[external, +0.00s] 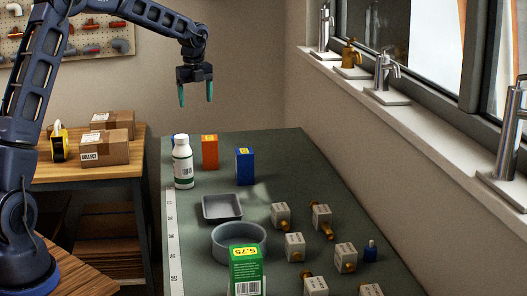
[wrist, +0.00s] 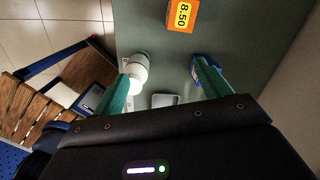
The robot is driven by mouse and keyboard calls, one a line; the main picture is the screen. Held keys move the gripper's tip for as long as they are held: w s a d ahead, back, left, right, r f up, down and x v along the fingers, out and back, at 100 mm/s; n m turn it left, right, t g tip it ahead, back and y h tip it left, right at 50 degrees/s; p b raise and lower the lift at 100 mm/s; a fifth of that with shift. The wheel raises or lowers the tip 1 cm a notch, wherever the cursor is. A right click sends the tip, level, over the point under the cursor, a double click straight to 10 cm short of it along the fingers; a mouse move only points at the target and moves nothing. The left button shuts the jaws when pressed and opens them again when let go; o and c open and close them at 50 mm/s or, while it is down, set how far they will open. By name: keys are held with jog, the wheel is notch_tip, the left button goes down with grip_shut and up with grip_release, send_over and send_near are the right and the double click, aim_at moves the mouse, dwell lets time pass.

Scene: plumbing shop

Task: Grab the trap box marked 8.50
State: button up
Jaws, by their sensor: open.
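The orange trap box (wrist: 183,15) shows a yellow label reading 8.50 at the top of the wrist view. In the external view the orange box (external: 210,155) stands upright near the table's far end, its label too small to read. My gripper (external: 196,100) is open and empty, in the air above the far end of the table and apart from the box. In the wrist view my gripper's two green fingers (wrist: 162,70) are spread, and the orange box lies beyond their tips.
A white bottle (external: 183,165) stands left of the orange box and a blue box (external: 245,168) to its right. A grey tray (external: 222,207), a round grey dish (external: 239,231), a green box (external: 246,268) and several small boxed fittings (external: 295,247) are nearer.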

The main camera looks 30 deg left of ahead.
aim_at(210, 138)
jog(key=w+f+m, duration=0.1)
jog(key=w+f, duration=0.1)
jog(key=f, duration=0.1)
jog(key=w+a+f+m, duration=0.1)
jog(key=w+f, duration=0.2)
jog(key=w+f+m, duration=0.2)
jog(key=shift+w+a+f+g, duration=0.3)
jog(key=shift+a+f, duration=0.05)
jog(key=shift+f, duration=0.05)
notch_tip(210, 138, down, 5)
jog(key=shift+f, duration=0.2)
jog(key=shift+d+f, duration=0.15)
jog(key=shift+f, duration=1.25)
jog(key=shift+d+f, duration=0.15)
jog(key=shift+f, duration=1.25)
jog(key=c, duration=1.2)
